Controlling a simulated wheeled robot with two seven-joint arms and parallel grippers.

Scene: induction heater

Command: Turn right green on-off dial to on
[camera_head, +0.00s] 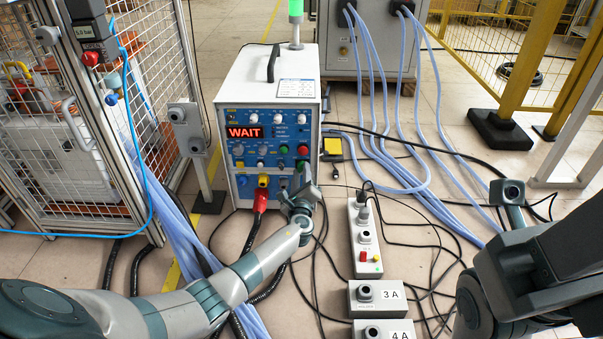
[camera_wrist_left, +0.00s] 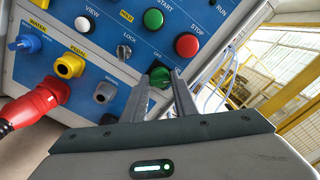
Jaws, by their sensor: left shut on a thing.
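The white heater cabinet (camera_head: 259,80) stands upright in the middle of the head view, with a blue control panel (camera_head: 262,163) and a red WAIT display (camera_head: 244,132). My left gripper (camera_head: 304,189) is at the panel's lower right corner. In the left wrist view, its two fingers (camera_wrist_left: 168,74) reach the panel and are shut on the green dial (camera_wrist_left: 142,103), which is partly covered by them. The dial's exact angle is hard to tell.
A green button (camera_wrist_left: 153,19) and a red button (camera_wrist_left: 187,45) sit above the fingers. A red plug (camera_wrist_left: 38,103) and a yellow socket (camera_wrist_left: 69,65) are to the left. Control boxes (camera_head: 364,231) and cables lie on the floor. My right arm is at the right edge.

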